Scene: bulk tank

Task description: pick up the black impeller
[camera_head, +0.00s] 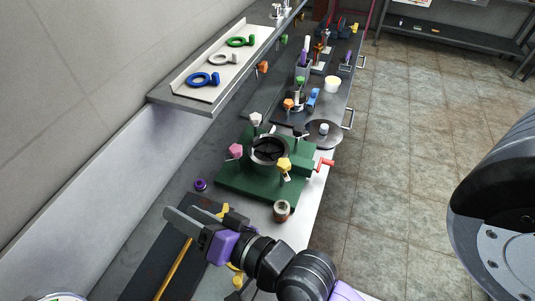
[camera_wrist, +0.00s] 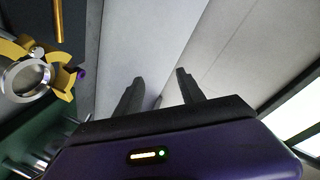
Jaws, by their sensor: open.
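The black impeller (camera_head: 269,151) appears as dark vanes inside a round metal ring housing on a green base (camera_head: 232,184) on the bench. The rim of the housing surrounds it, and its depth inside is hard to tell. My gripper (camera_head: 187,220) is open and empty over the near left part of the bench, to the left of and nearer than the green base, apart from the impeller. In the wrist view my gripper (camera_wrist: 157,80) shows two dark, spread fingers with only the pale wall beyond them. The impeller is not clearly visible in that view.
Pink (camera_head: 235,151), white (camera_head: 255,119) and yellow (camera_head: 284,164) knobs and a red crank (camera_head: 325,164) surround the housing. A shelf (camera_head: 190,101) with rings overhangs at left. A yellow clamp (camera_wrist: 62,82) shows at wrist-view left.

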